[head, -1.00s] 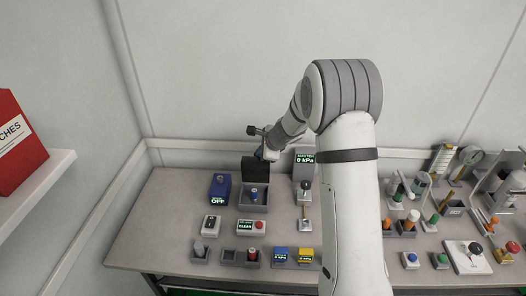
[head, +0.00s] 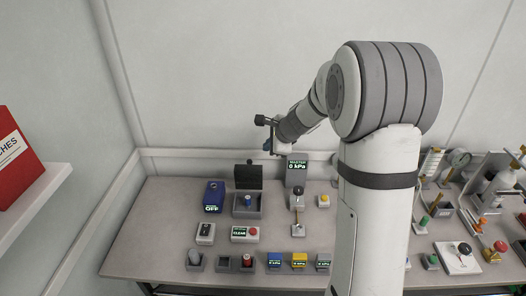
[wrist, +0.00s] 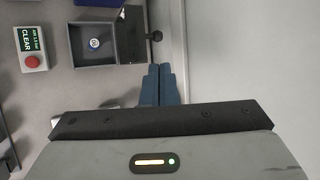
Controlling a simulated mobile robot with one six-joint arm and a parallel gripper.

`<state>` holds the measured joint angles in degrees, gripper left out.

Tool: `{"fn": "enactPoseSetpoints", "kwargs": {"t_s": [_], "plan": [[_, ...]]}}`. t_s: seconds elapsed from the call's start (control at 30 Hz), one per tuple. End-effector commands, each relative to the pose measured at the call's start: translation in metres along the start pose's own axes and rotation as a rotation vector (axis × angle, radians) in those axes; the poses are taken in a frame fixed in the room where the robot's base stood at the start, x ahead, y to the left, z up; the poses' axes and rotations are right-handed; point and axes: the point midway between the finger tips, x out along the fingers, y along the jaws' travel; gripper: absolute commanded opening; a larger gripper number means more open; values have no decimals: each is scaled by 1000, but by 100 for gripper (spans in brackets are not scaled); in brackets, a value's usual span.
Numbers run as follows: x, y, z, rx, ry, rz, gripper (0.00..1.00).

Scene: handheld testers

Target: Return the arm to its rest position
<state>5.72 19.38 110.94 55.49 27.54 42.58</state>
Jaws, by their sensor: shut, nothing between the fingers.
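My gripper (head: 268,147) is raised above the back of the bench, near the wall and behind the open-lidded box. In the wrist view its blue fingers (wrist: 158,85) lie together, shut, with nothing between them. My arm rises from the lower right and bends toward the gripper. The bench (head: 180,240) lies below, and the gripper appears clear of everything on it.
A "MASTER 0 kPa" display (head: 297,172) stands at the back. A CLEAR unit (head: 244,234) sits in front. A shelf (head: 35,190) with a red binder (head: 15,160) is at left.

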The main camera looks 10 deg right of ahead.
Motion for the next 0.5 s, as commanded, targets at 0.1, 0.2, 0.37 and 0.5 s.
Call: {"fn": "enactPoseSetpoints", "kwargs": {"t_s": [0.1, 0.2, 0.37, 0.5], "plan": [[-13, -2, 0, 0, 1, -1, 0], [-21, 0, 3, -24, -1, 3, 0], [-55, 26, 22, -233, -5, 51, 0], [-102, 73, 42, -566, -5, 135, 0]]}}
